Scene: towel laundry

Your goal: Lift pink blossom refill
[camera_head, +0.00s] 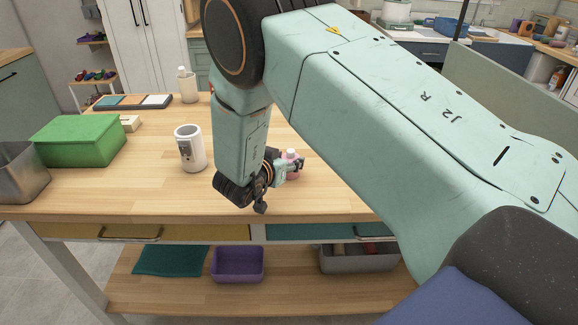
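The pink blossom refill (293,155) is a small pink bottle with a pale cap. It stands on the wooden worktop, just right of my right wrist, and is partly hidden by the gripper. My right gripper (290,170) is low over the worktop, right at the bottle's near side. Its fingers are small and dark and overlap the bottle in the picture. I cannot tell whether they touch it or are closed around it. My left gripper is not in view.
A white canister (190,148) stands left of my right arm. A green box (80,140), a metal bin (20,172), a white bottle (187,85) and a flat tray (132,102) are farther left and back. A purple bin (237,264) sits on the lower shelf. The front worktop is clear.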

